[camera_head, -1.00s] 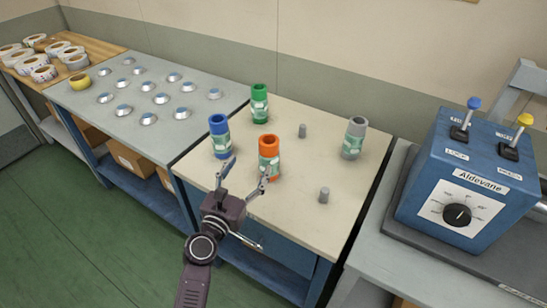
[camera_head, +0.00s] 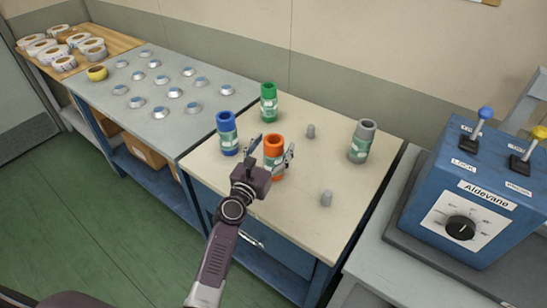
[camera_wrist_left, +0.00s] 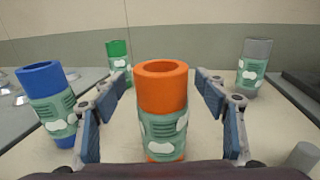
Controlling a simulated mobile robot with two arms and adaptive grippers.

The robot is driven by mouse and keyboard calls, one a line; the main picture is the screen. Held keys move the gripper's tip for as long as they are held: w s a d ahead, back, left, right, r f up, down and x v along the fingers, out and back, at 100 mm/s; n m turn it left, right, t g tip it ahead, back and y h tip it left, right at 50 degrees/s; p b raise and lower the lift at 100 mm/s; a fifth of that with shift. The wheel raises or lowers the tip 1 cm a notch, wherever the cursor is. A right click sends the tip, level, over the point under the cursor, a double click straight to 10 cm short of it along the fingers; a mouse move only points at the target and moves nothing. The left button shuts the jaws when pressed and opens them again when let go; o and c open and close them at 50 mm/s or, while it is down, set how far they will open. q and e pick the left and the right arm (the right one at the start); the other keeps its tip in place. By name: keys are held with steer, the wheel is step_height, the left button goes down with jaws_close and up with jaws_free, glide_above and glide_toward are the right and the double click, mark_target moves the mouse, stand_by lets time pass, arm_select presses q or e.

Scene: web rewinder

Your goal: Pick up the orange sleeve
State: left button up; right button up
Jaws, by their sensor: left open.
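The orange sleeve (camera_head: 274,146) stands upright on the cream-topped table (camera_head: 290,213), with a green and white label around it. In the left wrist view the orange sleeve (camera_wrist_left: 162,100) is in the middle, between the fingers. My left gripper (camera_head: 272,147) is open, with one finger on each side of the sleeve; its fingers also show in the left wrist view (camera_wrist_left: 162,118). Gaps show between the fingers and the sleeve. The sleeve's lower part is partly hidden by the gripper in the head view. My right gripper is not in view.
A blue sleeve (camera_head: 227,134) stands close on the left, a green sleeve (camera_head: 269,102) behind, and a grey sleeve (camera_head: 361,142) to the right. A blue control box (camera_head: 474,190) is at the right.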

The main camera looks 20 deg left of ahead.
arm_select(q)
steer(key=shift+d, duration=0.15)
steer(key=shift+c, duration=0.5)
jaws_close()
steer(key=shift+r, duration=0.1)
